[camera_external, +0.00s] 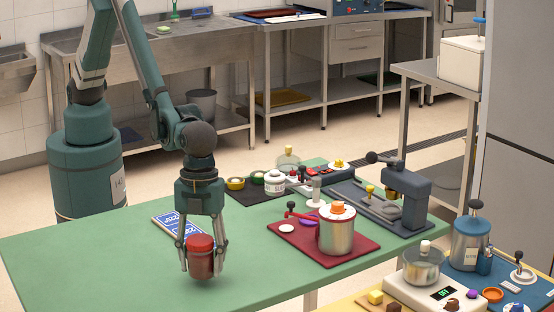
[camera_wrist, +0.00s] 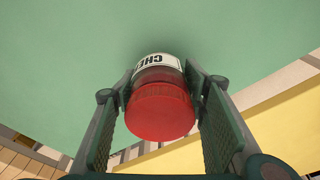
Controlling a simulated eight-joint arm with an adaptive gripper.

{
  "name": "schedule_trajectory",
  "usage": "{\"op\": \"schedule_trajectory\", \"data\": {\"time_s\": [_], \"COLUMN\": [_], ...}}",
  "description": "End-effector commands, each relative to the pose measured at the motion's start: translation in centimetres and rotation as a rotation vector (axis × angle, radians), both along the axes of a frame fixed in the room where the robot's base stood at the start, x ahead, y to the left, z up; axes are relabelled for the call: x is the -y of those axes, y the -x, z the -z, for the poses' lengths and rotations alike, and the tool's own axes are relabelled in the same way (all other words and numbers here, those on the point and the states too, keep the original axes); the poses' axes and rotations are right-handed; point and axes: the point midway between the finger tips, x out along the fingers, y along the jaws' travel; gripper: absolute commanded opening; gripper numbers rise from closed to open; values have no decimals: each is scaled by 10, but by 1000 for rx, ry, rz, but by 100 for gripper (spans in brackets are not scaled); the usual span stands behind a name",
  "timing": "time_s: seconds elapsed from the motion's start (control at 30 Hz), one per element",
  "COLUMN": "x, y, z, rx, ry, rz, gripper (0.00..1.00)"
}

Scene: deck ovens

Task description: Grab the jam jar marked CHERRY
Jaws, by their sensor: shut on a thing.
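My gripper (camera_external: 202,264) is shut on a red jam jar (camera_external: 200,256), with a finger on each side of it, above the near part of the green table (camera_external: 110,269). In the wrist view the jar (camera_wrist: 160,110) sits between the two finger pads of my gripper (camera_wrist: 162,108). It has a red lid and a white label with black letters reading "CHE"; the rest of the label is hidden. I cannot tell for sure whether its base touches the table.
A blue and white card (camera_external: 168,229) lies behind the jar. A dark red tray (camera_external: 356,257) with a metal pot (camera_external: 337,236) stands to the right. Several small jars sit on a black mat (camera_external: 243,196) farther back. The table's near left is clear.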

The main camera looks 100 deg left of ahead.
Motion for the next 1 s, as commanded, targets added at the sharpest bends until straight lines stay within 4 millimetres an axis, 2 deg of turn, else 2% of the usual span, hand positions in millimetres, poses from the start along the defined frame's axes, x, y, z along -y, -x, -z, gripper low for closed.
{"op": "schedule_trajectory", "data": {"time_s": [0.3, 0.5, 0.7, 1.0], "x": [0, 0, 0, 0], "y": [0, 0, 0, 0], "z": [-48, -69, -77, -77], "rx": [0, 0, 0, 0], "ry": [0, 0, 0, 0], "rz": [0, 0, 0, 0], "gripper": [23, 23, 23, 23]}}
